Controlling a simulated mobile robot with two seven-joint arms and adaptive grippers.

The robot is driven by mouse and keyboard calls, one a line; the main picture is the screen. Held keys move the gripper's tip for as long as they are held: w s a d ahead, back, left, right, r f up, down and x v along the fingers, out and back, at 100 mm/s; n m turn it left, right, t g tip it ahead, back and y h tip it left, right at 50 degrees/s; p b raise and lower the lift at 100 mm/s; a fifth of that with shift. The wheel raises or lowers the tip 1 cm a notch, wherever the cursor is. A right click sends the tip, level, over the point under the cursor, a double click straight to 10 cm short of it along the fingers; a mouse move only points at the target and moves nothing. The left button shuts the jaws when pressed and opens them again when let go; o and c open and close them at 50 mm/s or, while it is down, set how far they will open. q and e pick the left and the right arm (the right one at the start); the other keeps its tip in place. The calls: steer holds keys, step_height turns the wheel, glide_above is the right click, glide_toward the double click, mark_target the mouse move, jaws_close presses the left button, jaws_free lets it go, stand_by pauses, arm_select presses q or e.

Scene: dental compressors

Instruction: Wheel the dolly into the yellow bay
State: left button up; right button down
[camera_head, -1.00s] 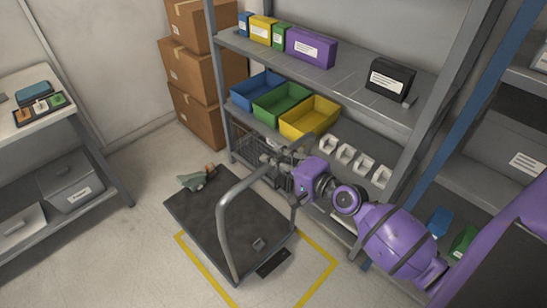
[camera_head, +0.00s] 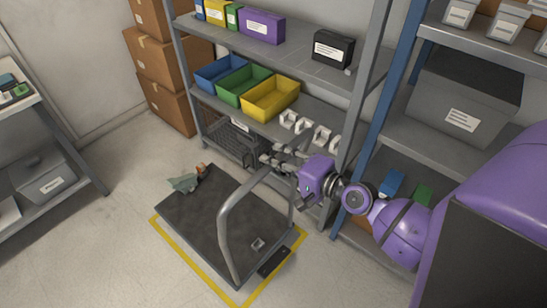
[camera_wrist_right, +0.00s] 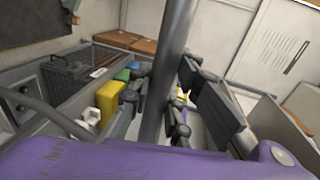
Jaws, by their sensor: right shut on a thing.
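The dolly (camera_head: 205,222) has a dark flat deck and a grey hoop handle (camera_head: 226,215). It stands over the yellow bay (camera_head: 183,257), whose outline shows on the floor close along its left, front and right edges. The back of the outline is hidden by the deck. My right gripper (camera_head: 278,160) is shut on the handle near its top right. In the right wrist view the grey handle tube (camera_wrist_right: 172,65) runs between the dark fingers. My left gripper is not in view.
A crumpled grey-green thing (camera_head: 185,184) lies at the deck's back left corner. A shelf rack with a yellow bin (camera_head: 270,97) stands close behind my right gripper. Cardboard boxes (camera_head: 160,65) are stacked at the back. Floor is clear at front left (camera_head: 110,255).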

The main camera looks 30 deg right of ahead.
steer(key=shift+s+f, duration=0.1)
steer(key=shift+f, duration=0.1)
steer(key=c, duration=2)
jaws_free()
steer(key=o, duration=0.4)
steer(key=shift+s+d+r, duration=0.1)
steer(key=shift+s+r, duration=0.05)
steer(key=shift+s, duration=0.05)
steer(key=shift+w, duration=0.1)
steer(key=v, duration=1.2)
